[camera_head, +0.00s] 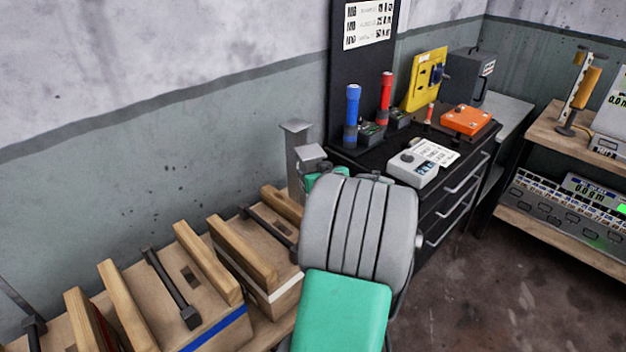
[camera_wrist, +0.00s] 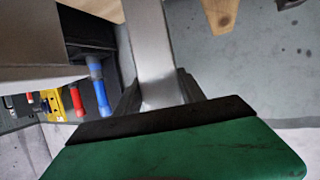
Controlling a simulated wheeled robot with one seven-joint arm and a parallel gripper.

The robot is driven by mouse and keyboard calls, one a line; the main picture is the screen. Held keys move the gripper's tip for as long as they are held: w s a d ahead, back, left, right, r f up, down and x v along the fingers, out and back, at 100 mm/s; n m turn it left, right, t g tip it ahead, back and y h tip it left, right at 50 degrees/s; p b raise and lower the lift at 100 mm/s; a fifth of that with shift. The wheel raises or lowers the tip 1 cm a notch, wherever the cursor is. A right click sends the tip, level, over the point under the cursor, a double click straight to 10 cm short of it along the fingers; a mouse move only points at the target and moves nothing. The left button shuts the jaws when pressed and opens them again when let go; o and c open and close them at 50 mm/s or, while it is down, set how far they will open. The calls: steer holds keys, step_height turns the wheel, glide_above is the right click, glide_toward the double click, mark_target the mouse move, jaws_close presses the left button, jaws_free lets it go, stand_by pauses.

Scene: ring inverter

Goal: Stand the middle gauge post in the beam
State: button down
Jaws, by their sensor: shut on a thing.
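My gripper (camera_wrist: 157,90) is shut on a grey metal post (camera_wrist: 148,45), which runs between its dark fingers in the wrist view. In the head view my grey and green arm hides most of the gripper. There a grey post with a flat square cap (camera_head: 296,127) stands by the wall, and a second grey capped piece (camera_head: 308,153) shows just in front of it, by the gripper. I cannot tell which of these is the held one. The held post's lower end and the beam's receiving spot are hidden or unclear.
Wooden blocks with rails stand at lower left, one with a blue stripe (camera_head: 217,331) and a square hole. A dark bar (camera_head: 172,287) lies on it. A black drawer cabinet (camera_head: 452,185) bears a blue torch (camera_head: 352,112), red torch (camera_head: 386,95) and orange box (camera_head: 465,120).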

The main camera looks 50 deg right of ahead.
steer(key=shift+f, duration=1.5)
steer(key=shift+f, duration=0.2)
steer(key=c, duration=0.7)
jaws_free()
steer(key=shift+r, duration=0.1)
